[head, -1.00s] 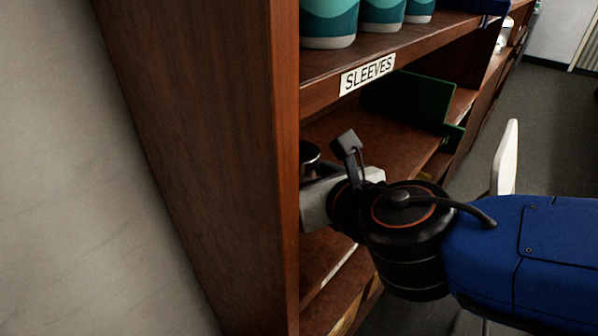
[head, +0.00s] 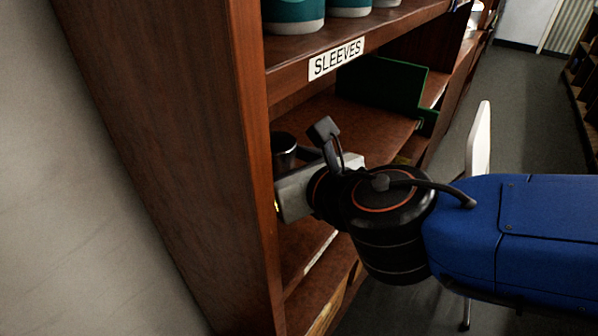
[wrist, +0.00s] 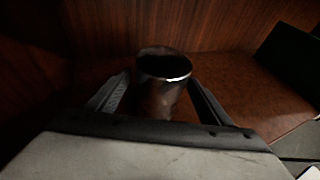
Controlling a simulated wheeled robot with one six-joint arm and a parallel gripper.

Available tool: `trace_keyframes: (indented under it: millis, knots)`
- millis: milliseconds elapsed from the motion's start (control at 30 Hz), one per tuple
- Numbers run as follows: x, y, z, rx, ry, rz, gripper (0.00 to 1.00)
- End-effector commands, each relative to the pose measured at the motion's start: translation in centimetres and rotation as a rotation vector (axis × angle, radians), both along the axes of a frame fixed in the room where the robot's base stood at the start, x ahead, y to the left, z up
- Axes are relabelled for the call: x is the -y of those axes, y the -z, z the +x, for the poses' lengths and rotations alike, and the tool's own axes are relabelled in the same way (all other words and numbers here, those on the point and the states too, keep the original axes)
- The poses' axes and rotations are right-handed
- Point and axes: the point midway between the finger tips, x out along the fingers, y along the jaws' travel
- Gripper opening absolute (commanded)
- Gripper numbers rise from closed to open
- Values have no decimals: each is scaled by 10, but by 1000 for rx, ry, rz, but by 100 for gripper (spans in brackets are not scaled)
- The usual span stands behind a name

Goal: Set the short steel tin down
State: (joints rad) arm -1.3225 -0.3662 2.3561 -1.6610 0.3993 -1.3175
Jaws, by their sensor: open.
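The short steel tin (wrist: 162,82) stands upright on a brown wooden shelf board, as the wrist view shows. It is a dark, shiny cylinder with a bright rim, and its lower part is partly hidden by my gripper. My gripper (wrist: 160,98) is open, with one finger on each side of the tin and a gap visible beside it. In the head view the tin (head: 284,150) shows just inside the left upright of the shelf, beyond my gripper (head: 292,170), whose fingers are mostly hidden there.
A shelf above, labelled SLEEVES (head: 336,60), holds teal-and-white containers (head: 294,16). A dark green box-like holder (head: 382,86) stands farther along the tin's shelf. The tall wooden side panel (head: 170,150) is close on the left. Bare shelf lies between the tin and the green holder.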

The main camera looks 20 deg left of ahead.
Motion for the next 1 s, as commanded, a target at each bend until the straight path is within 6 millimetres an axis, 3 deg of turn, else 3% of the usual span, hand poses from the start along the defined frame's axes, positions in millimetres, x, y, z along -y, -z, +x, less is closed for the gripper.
trace_keyframes:
  millis: [600, 1000]
  knots:
    - [67, -32, -54, -1, -2, 2, 74]
    - [83, -39, -66, 0, 0, 0, 74]
